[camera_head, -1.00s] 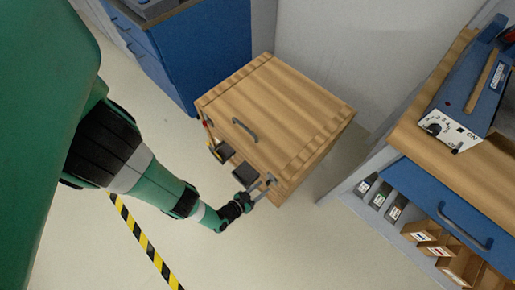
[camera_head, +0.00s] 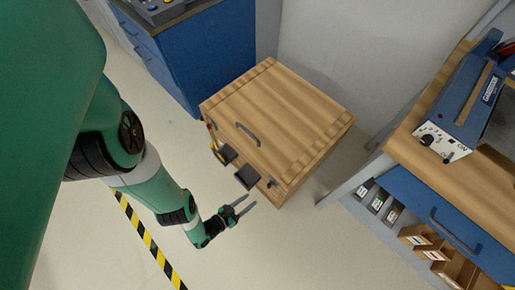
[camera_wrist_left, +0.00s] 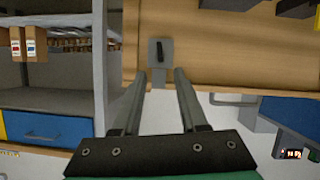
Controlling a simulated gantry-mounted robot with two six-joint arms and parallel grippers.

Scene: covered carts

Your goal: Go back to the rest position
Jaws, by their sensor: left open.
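My left gripper (camera_head: 243,205) is open and empty in the head view, over the floor just in front of the wooden covered cart (camera_head: 290,105). Its two fingers point toward the cart's lower front corner and look apart from it. In the left wrist view the open fingers (camera_wrist_left: 160,88) show below a grey latch plate (camera_wrist_left: 161,52) on the cart's wooden side. The cart's lid is closed, with a grey handle (camera_head: 247,133) on it. My right gripper is in neither view.
A blue cabinet (camera_head: 205,60) stands behind the cart. At right is a wooden-topped workbench (camera_head: 415,125) with a blue device (camera_head: 475,95), a blue drawer and small boxes below. Yellow-black tape (camera_head: 145,240) marks the floor. Floor in front of the cart is clear.

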